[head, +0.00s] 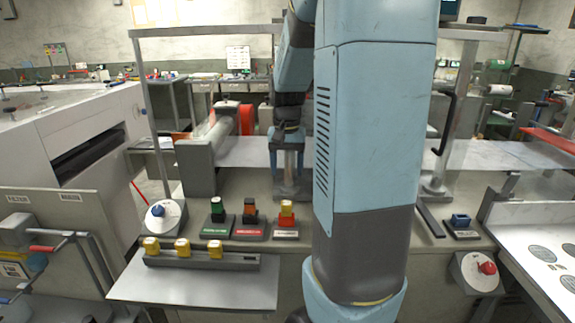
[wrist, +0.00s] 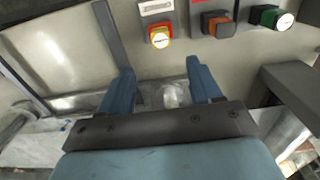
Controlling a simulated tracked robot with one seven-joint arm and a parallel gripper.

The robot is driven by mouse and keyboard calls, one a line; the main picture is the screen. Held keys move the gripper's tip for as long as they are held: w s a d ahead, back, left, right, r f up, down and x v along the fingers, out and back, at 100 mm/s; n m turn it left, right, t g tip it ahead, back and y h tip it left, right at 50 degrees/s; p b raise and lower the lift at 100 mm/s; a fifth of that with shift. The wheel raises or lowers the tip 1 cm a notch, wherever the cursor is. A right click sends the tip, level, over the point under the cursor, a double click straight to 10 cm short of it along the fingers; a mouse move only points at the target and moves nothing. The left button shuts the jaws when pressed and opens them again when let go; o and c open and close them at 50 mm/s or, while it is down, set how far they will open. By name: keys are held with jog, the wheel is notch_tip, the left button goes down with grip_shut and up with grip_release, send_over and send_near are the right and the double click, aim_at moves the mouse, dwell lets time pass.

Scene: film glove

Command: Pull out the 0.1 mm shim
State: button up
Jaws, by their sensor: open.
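My gripper (head: 288,168) points down behind the row of coloured-handled pieces in the head view. In the wrist view its two blue fingers (wrist: 161,88) are apart, with nothing held between them; a shiny metal patch shows beyond. Three small pieces stand in labelled holders: a green-topped one (head: 217,206), an orange-topped one (head: 250,208) and a red-and-yellow one (head: 287,211). The wrist view shows the red-and-yellow piece (wrist: 160,38), the orange one (wrist: 217,25) and the green one (wrist: 270,17) above the fingers. The labels are too small to read, so I cannot tell which is the 0.1 mm shim.
A blue block (head: 460,220) sits at the right. A blue-white knob (head: 160,213) and a red knob (head: 487,268) flank the bench. Metal posts and a roller (head: 215,138) stand near my arm.

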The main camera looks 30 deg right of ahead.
aim_at(287, 203)
notch_tip(287, 203, down, 13)
jog(key=shift+f, duration=0.2)
dwell(0.4)
jog(key=shift+c, duration=0.5)
jog(key=c, duration=1)
jog(key=shift+o, duration=0.2)
jog(key=shift+r, duration=0.55)
jog(key=shift+r, duration=2.2)
jog(key=shift+r, duration=0.1)
jog(key=shift+r, duration=1.45)
